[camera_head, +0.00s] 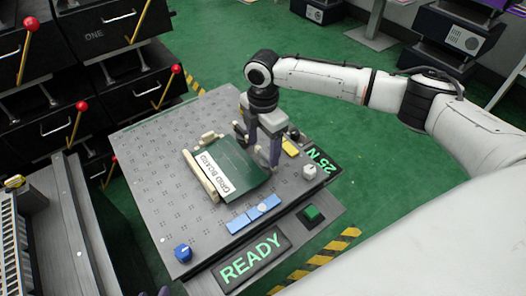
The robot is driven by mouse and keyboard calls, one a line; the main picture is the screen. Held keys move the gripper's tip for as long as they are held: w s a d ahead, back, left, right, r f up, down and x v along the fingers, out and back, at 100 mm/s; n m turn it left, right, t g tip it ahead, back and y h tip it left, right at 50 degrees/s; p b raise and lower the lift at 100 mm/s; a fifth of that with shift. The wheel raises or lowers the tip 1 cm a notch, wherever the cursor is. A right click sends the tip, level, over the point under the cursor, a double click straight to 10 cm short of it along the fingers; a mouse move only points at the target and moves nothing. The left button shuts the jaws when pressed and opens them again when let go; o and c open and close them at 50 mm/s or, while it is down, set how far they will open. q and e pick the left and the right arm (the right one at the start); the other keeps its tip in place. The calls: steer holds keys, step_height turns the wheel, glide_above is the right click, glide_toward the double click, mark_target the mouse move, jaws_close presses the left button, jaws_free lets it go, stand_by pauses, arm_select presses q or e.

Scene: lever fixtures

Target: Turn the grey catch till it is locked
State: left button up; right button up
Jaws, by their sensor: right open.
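My right gripper (263,153) is open above the far right part of the grey perforated work table (150,150). Its two fingers point down beside the right edge of a dark green panel (234,168) labelled GRID BOARD. I cannot single out the grey catch for sure; the gripper hides part of that area. A pale grey knob (309,171) sits on the table to the right of the gripper. I cannot make out my left gripper.
A blue bar (254,214) with a pale round middle and a blue knob (183,253) are near the table's front. A READY display (251,260), a green button (312,213) and a 25 N display (322,158) line its edges. Black drawers with red-knobbed levers (81,106) stand left.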

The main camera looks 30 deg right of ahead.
steer(key=shift+f, duration=0.5)
steer(key=shift+c, duration=0.2)
